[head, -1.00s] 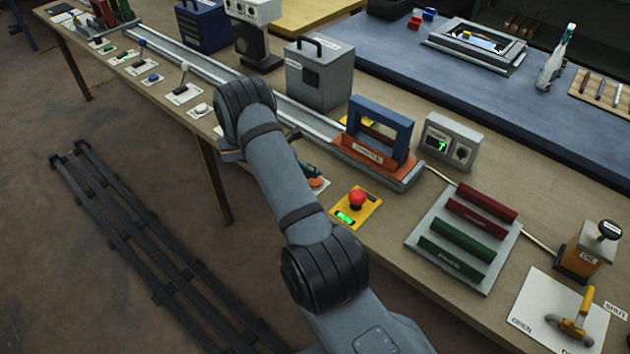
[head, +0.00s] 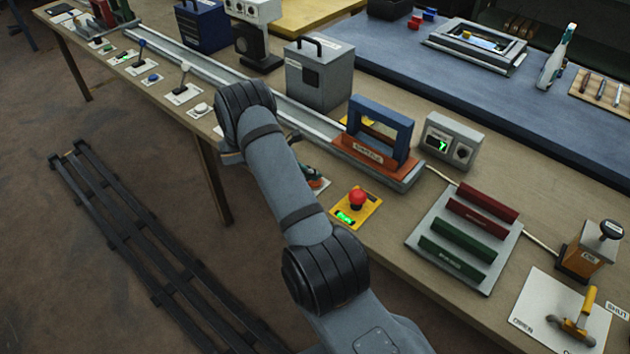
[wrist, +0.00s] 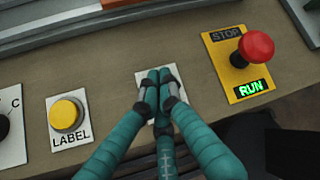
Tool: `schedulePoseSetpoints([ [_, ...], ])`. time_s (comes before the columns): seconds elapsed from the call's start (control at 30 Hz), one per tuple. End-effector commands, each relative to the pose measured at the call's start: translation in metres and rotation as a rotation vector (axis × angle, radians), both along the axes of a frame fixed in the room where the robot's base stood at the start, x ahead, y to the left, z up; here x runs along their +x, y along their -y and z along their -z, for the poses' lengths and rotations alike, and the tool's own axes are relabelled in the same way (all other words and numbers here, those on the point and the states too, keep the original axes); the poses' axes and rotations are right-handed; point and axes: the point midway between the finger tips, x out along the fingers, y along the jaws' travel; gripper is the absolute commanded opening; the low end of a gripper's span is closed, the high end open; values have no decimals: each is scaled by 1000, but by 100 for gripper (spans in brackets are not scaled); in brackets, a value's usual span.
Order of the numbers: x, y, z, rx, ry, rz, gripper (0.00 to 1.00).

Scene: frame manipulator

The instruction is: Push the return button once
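My gripper (wrist: 158,90) has teal fingers whose tips are pressed together with nothing seen between them. It is over a white plate (wrist: 147,79) in the wrist view. The fingers cover the plate's middle, so any button and lettering on it are hidden. I cannot tell whether the tips touch it. No button marked return is readable in either view. In the head view only a little of my gripper (head: 315,178) shows beyond my arm, left of the red stop button (head: 358,198).
In the wrist view, a yellow button (wrist: 66,114) marked LABEL is left of the fingers. The red stop button (wrist: 256,48) on a yellow plate, with a green RUN light, is to the right. A blue frame (head: 380,130) stands in an orange holder on the rail behind.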

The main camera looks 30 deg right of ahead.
Motion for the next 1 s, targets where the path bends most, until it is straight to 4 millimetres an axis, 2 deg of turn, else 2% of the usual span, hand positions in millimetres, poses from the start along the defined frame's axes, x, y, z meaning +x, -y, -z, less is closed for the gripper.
schedulePoseSetpoints([
  [0.57, 0, 0, 4, 1, -1, 0, 0],
  [1.0, 0, 0, -13, 1, -1, 0, 0],
])
